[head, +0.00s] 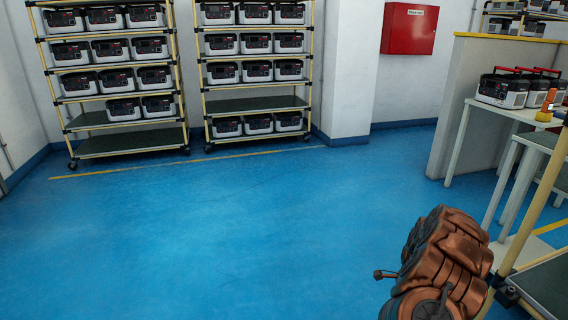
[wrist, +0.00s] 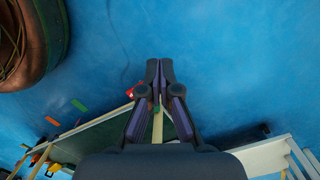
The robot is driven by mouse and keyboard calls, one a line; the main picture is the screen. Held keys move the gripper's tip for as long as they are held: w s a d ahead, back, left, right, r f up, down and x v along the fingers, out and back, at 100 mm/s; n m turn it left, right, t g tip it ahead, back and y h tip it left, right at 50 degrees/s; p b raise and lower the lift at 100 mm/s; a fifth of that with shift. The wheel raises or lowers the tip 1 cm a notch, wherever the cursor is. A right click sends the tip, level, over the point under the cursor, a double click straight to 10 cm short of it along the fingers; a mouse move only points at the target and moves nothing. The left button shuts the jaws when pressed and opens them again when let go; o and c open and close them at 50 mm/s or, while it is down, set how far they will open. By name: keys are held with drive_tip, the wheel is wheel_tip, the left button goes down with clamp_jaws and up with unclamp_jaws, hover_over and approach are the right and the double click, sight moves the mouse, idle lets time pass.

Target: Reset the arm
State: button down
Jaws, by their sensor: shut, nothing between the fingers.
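My gripper (wrist: 159,75) shows in the wrist view with its two dark fingers together at the tips and nothing between them. It is over the blue floor, with a dark green shelf surface and a pale rail behind the fingers. My copper-coloured arm shows at the lower right of the head view and at the upper left of the wrist view. The gripper itself cannot be made out in the head view.
Two wheeled racks (head: 110,145) and (head: 258,103) with black-and-white units stand at the back. A white table (head: 507,112) with red-handled units is at right. A yellow-framed cart (head: 538,205) is close to my arm. The blue floor (head: 230,230) is clear.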

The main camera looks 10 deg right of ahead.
drive_tip(key=a+r+n+y+p, duration=0.1)
drive_tip(key=a+r+n+p, duration=0.35)
drive_tip(key=a+r, duration=0.75)
drive_tip(key=a+r+n+p, duration=0.45)
drive_tip(key=a+r, duration=0.35)
drive_tip(key=r, duration=0.8)
drive_tip(key=s+a+r+n+p, duration=0.3)
drive_tip(key=s+a+r, duration=0.15)
drive_tip(key=r, duration=0.25)
drive_tip(key=s+a+r+n+p, duration=0.3)
drive_tip(key=s+a+r, duration=0.15)
drive_tip(key=r, duration=0.35)
drive_tip(key=s+a+r+n+g+h+p, duration=0.1)
drive_tip(key=s+a+r+n+p, duration=0.1)
drive_tip(key=s+r+n+p, duration=0.2)
drive_tip(key=s+a+r+n+g+h+p, duration=0.1)
drive_tip(key=s+r+n+p, duration=0.3)
drive_tip(key=s+r, duration=0.7)
drive_tip(key=s+a+p, duration=0.1)
drive_tip(key=s+p, duration=0.1)
drive_tip(key=s, duration=0.6)
drive_tip(key=shift+s+a+r+p, duration=0.2)
drive_tip(key=shift+a+p, duration=0.1)
drive_tip(key=shift+p, duration=0.1)
drive_tip(key=shift+d, duration=0.15)
